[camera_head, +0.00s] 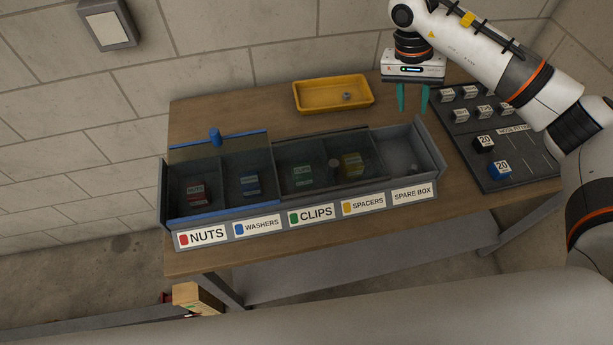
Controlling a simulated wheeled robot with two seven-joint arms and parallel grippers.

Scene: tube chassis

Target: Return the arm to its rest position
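My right gripper (412,98) hangs from the white arm coming in from the right. Its two teal fingers point down and stand apart with nothing between them. It is above the back right of the wooden table, between the yellow tray (333,108) and the dark board (505,160). My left gripper is not in view. The compartment box (300,205) stands in front, with labels for nuts, washers, clips, spacers and spare box. A blue-edged panel with a blue knob (214,137) is at its back left. A small round knob (334,163) shows near the clips and spacers compartments.
The board at right carries several labelled blocks, including a blue one (499,170). Small coloured blocks lie in the box, such as a red one (197,193). Bare table (215,112) shows at back left.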

